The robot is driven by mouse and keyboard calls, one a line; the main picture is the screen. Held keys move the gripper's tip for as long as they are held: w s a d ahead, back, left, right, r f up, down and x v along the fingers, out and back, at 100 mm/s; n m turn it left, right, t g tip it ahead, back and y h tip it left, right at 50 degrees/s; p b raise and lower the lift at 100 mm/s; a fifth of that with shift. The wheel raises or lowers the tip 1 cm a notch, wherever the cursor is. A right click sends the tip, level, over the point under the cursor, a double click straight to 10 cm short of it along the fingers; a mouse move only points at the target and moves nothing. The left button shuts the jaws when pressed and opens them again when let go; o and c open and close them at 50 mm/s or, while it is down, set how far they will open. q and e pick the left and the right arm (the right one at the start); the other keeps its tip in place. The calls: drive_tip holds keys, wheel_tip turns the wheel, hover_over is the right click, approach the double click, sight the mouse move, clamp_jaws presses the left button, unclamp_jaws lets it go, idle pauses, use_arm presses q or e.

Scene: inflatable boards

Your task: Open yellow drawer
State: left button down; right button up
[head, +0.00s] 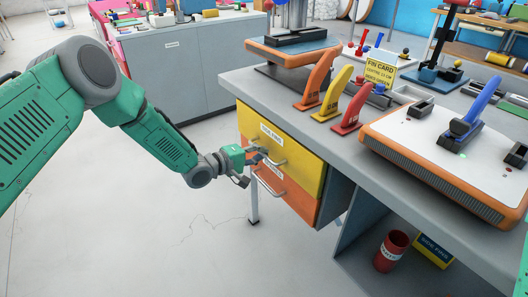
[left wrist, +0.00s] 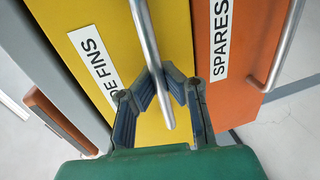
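The yellow drawer (head: 304,170) is the upper drawer under the grey workbench, with a white label and a metal bar handle. Its front looks about flush with the orange drawer below. My left gripper (head: 258,158) is at the left part of this drawer front. In the left wrist view, the fingers of my left gripper (left wrist: 161,76) close in from both sides on the yellow drawer's handle (left wrist: 149,40), with the tips against the bar. The yellow front (left wrist: 108,35) fills the middle there, its label partly hidden by a finger. My right gripper is out of view.
The orange drawer (head: 300,203), labelled SPARES, has its own handle close below. The workbench top (head: 235,82) carries colored fins and a white-topped machine (head: 400,128). A red bin (head: 391,251) stands under the bench. The floor before the drawers is clear.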

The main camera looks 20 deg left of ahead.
use_arm(q)
drive_tip(key=f+p+v, duration=0.2)
drive_tip(key=p+v, duration=0.1)
drive_tip(key=v, duration=1.1)
drive_tip(key=s+f+p+v, duration=0.1)
drive_tip(key=f+p+v, duration=0.2)
drive_tip(key=v, duration=1)
drive_tip(key=shift+s+a+f+p, duration=0.35)
drive_tip(key=shift+s+p, duration=0.05)
drive_tip(key=shift+p, duration=0.4)
drive_tip(key=c, duration=1.6)
unclamp_jaws()
drive_tip(key=shift+w+r, duration=0.1)
drive_tip(key=shift+w, duration=0.05)
drive_tip(key=shift+a, duration=0.1)
drive_tip(key=v, duration=1.2)
